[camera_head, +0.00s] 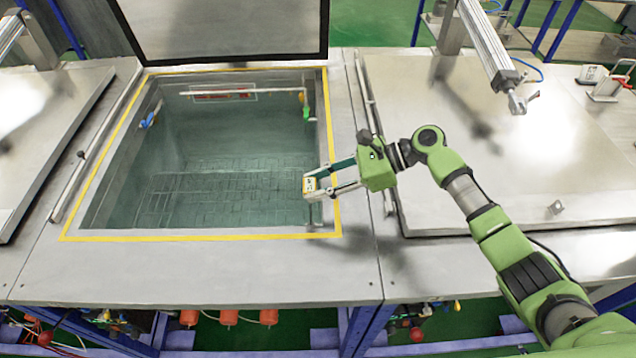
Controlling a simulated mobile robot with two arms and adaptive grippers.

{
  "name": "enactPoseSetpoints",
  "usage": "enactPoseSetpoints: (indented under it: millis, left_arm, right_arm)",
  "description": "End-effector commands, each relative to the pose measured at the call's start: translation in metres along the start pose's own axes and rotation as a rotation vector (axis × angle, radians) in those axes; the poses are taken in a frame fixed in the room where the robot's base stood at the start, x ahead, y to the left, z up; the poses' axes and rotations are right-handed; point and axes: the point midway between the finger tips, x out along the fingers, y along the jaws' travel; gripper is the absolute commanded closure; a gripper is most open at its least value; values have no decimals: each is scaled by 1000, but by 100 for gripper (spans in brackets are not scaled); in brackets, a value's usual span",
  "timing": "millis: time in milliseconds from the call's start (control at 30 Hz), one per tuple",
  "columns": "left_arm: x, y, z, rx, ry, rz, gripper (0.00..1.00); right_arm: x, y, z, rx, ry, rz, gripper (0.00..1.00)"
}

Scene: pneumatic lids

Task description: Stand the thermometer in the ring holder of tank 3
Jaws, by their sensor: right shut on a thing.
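My right gripper (319,184) reaches in from the right over the right edge of the open tank. It is shut on a small yellow and white thing (310,186), which looks like the head of the thermometer. Whether a stem hangs below it I cannot tell clearly. The open tank (215,234) has a yellow rim line, and greenish liquid with a wire grid lies inside. The held thing is over the tank's right side, near the inner wall. I cannot make out the ring holder for certain. My left gripper is not in view.
A raised lid (220,30) stands behind the tank. Closed lids lie at the left (45,115) and right (500,150). A pneumatic cylinder (487,45) is above the right lid. A blue fitting (152,115) and a pipe (305,100) are inside the tank.

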Motion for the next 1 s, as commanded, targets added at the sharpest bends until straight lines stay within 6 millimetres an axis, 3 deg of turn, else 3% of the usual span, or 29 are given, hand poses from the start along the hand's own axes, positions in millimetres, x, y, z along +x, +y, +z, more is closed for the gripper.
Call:
enactPoseSetpoints:
  millis: [1000]
  left_arm:
    - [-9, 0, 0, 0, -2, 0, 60]
  right_arm:
    - [0, 0, 0, 0, 0, 0, 90]
